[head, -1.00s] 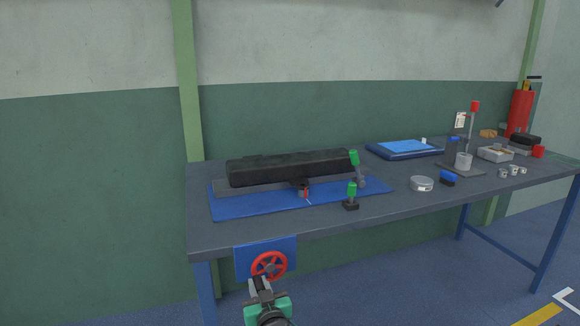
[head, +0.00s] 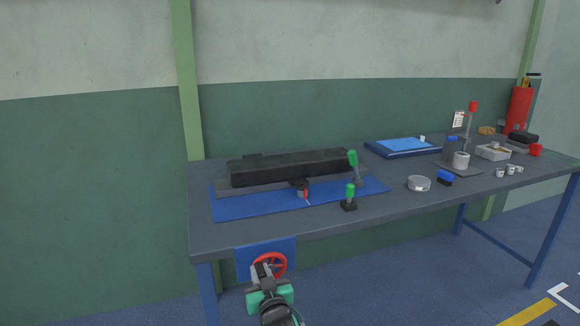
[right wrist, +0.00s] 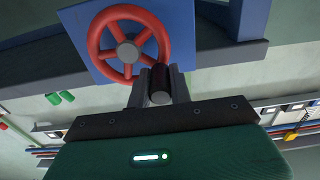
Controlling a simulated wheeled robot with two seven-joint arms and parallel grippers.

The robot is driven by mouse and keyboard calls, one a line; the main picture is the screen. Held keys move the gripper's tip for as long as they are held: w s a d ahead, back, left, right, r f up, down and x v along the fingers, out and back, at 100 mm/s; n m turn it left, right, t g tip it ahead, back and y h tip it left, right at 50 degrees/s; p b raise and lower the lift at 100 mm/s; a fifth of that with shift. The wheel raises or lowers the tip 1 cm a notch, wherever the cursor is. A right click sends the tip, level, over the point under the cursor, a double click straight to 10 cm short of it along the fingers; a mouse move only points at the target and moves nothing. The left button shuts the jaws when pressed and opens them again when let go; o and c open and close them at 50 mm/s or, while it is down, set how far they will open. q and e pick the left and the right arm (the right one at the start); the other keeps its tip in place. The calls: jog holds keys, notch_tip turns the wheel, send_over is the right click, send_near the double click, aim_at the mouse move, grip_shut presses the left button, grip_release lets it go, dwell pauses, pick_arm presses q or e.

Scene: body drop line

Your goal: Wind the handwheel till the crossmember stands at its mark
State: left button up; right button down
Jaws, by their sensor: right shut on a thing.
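The red handwheel (head: 284,264) is on a blue plate (head: 243,262) at the bench's front edge. It shows whole in the right wrist view (right wrist: 98,52). My right gripper (head: 262,268) covers its lower left part. In the right wrist view my right gripper (right wrist: 159,88) is shut on the wheel's dark handle (right wrist: 161,75) at the rim. The crossmember (head: 290,166), a long black bar, lies over a blue mat (head: 245,207) on the bench. A small red pointer (head: 306,193) with a pale line stands at its front. My left gripper is out of view.
Two green-handled clamps (head: 350,197) stand by the bar's right end. The grey bench (head: 420,211) also holds a round tin (head: 419,184), a blue brush (head: 446,177) and a blue tray (head: 378,149).

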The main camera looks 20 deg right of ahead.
jog(key=shift+d+f, duration=0.25)
jog(key=shift+f, duration=0.15)
jog(key=shift+d+r+p, duration=0.35)
jog(key=shift+d+p, duration=0.2)
jog(key=shift+p, duration=0.1)
jog(key=shift+d+r+p, duration=0.3)
jog(key=shift+d+p, duration=0.2)
jog(key=shift+p, duration=0.1)
jog(key=shift+s+d+f, duration=0.1)
jog(key=shift+d+f, duration=0.05)
jog(key=c, duration=1.6)
grip_release()
jog(key=shift+o, duration=1.4)
jog(key=shift+a+r, duration=0.2)
jog(key=shift+r, duration=0.05)
